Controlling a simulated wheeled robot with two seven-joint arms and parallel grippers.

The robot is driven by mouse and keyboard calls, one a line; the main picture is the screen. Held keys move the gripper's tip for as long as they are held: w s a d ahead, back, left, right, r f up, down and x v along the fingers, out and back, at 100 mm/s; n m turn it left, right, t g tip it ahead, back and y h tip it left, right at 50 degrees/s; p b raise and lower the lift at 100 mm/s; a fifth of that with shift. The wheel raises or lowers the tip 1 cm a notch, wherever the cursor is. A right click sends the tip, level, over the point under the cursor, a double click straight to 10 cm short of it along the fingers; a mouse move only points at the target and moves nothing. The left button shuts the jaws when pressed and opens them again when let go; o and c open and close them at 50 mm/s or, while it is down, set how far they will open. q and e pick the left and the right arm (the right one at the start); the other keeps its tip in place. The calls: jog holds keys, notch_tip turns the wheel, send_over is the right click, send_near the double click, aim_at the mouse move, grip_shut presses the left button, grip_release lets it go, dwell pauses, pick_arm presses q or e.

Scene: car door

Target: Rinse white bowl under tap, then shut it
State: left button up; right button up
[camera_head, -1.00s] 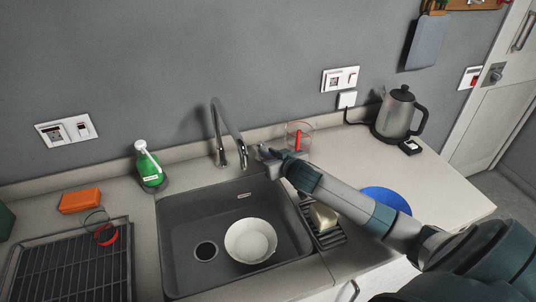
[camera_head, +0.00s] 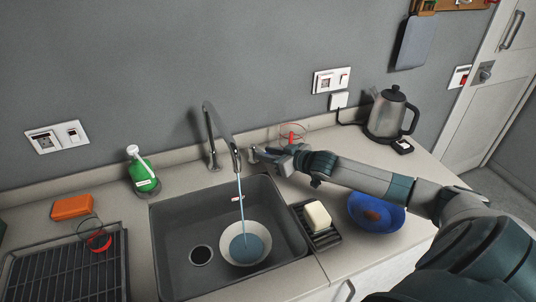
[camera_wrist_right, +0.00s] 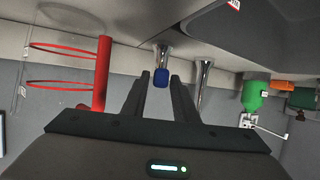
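The white bowl (camera_head: 262,230) sits in the grey sink (camera_head: 180,225), right of the drain, with water pooled in it. A stream of water (camera_head: 241,200) runs from the chrome tap (camera_head: 212,135) into the bowl. My right gripper (camera_head: 262,154) is just right of the tap spout, at the tap's handle. In the right wrist view, a chrome handle with a blue end (camera_wrist_right: 161,78) shows between the fingertips of my right gripper (camera_wrist_right: 160,80). The fingers stand apart, with a narrow gap on each side of the blue end. My left gripper is not in view.
A green soap bottle (camera_head: 142,170), an orange sponge (camera_head: 72,206) and a dark rack (camera_head: 65,270) are left of the sink. A soap bar (camera_head: 317,216), a blue bowl (camera_head: 376,212) and a kettle (camera_head: 390,115) are on the right. A red-marked clear container (camera_head: 292,134) stands behind my gripper.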

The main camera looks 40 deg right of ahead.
jog(key=shift+o, duration=0.3)
jog(key=shift+s+d+r, duration=0.15)
jog(key=shift+s+d, duration=0.05)
jog(key=shift+s, duration=0.5)
jog(key=b+v, duration=0.3)
jog(key=v, duration=1.2)
jog(key=shift+s+r, duration=0.3)
jog(key=shift+r, duration=0.05)
jog(key=shift+a, duration=0.1)
